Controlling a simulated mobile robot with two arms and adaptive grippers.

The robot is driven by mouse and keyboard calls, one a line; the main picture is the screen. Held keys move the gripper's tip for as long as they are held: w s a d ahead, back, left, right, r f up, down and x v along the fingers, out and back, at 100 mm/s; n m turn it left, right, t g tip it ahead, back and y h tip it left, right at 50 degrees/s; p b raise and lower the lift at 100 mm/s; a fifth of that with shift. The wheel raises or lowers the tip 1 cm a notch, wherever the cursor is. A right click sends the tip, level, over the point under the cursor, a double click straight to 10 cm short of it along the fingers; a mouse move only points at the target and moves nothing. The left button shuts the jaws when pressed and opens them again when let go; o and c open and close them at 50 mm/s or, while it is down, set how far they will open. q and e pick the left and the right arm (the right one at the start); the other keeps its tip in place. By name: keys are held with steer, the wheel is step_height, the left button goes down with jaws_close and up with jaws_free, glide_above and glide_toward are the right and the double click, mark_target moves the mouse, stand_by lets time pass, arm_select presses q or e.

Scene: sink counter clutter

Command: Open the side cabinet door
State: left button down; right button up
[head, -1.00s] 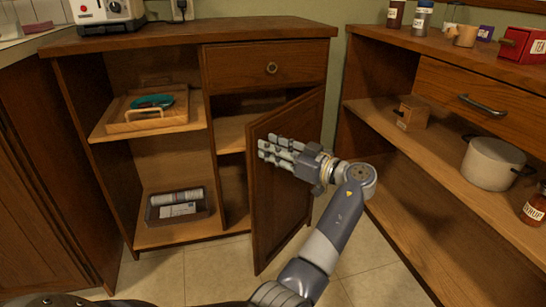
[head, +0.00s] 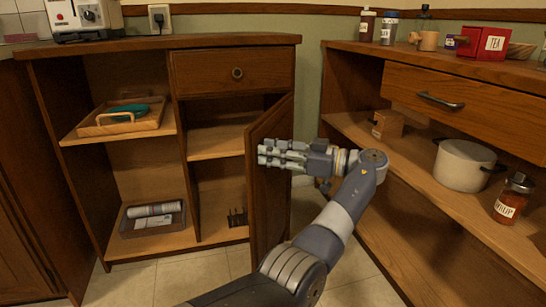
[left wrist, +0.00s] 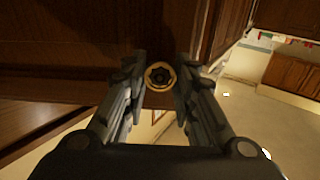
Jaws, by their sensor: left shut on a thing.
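The side cabinet door (head: 268,190) stands swung well out from the cabinet (head: 165,42), hinged at its right side and seen at a steep angle. The shelves behind it show. My left gripper (head: 268,155) reaches across the door's outer face. In the left wrist view, the fingers of my left gripper (left wrist: 158,85) are on both sides of a round brass door knob (left wrist: 160,76) with a dark centre, and are shut on it. The knob is hidden behind the fingers in the head view. My right gripper is not in view.
A drawer (head: 235,70) sits above the opening. Open shelves hold a wooden tray (head: 85,130) and a grey bin (head: 125,227). At right, a second counter (head: 440,62) carries jars and a red tea box; a pot (head: 463,165) stands on its shelf. Tiled floor lies between.

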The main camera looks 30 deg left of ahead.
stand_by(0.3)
arm_select(q)
steer(key=c, duration=1.3)
jaws_free()
steer(key=shift+r, duration=0.1)
step_height(320, 180, up, 10)
steer(key=shift+f, duration=0.1)
